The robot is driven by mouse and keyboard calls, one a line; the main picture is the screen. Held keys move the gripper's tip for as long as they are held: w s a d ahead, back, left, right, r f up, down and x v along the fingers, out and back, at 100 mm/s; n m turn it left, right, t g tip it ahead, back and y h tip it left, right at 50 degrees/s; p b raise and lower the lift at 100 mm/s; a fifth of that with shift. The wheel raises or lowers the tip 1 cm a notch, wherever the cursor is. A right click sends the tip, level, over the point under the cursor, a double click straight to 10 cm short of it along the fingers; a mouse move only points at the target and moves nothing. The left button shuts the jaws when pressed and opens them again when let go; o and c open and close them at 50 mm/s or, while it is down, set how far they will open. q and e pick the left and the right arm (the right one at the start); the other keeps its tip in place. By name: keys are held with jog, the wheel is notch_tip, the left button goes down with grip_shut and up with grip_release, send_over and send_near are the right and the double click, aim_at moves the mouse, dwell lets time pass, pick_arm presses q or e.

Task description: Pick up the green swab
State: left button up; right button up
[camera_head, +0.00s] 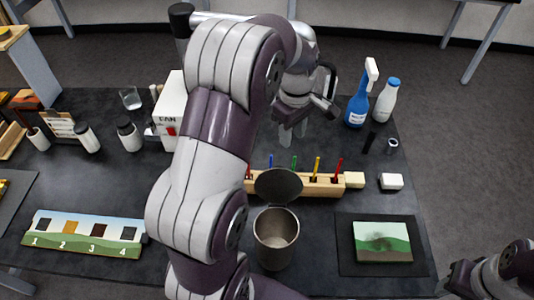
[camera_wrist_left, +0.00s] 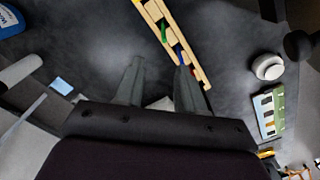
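The green swab (camera_head: 294,163) stands upright in a long wooden rack (camera_head: 325,190), between a blue swab (camera_head: 271,163) and a yellow swab (camera_head: 317,166). A red swab (camera_head: 338,167) stands at the rack's right end. My left gripper (camera_head: 292,135) is above the table behind the rack, with its fingers apart and nothing between them. In the left wrist view the green swab (camera_wrist_left: 164,33) lies beyond the open fingers (camera_wrist_left: 160,65), not touched. Part of the rack is hidden behind my left arm and a metal bin's lid. My right gripper is out of view.
An open metal bin (camera_head: 276,238) stands in front of the rack. A blue spray bottle (camera_head: 359,108) and a white-and-blue bottle (camera_head: 387,100) stand at the back right. A painted panel (camera_head: 368,241) lies on a dark mat at the front right. A numbered board (camera_head: 85,233) lies at left.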

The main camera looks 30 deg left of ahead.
aim_at(293, 167)
pick_arm(q)
jog(key=f, duration=0.3)
jog(key=d+f+p, duration=0.1)
jog(key=f, duration=0.3)
jog(key=f+p, duration=0.1)
jog(key=f, duration=0.3)
jog(key=shift+s+d+f, duration=0.1)
jog(key=shift+s+d, duration=0.15)
jog(key=shift+s, duration=0.1)
jog(key=shift+d+f, duration=0.25)
jog(key=shift+a, duration=0.1)
grip_shut()
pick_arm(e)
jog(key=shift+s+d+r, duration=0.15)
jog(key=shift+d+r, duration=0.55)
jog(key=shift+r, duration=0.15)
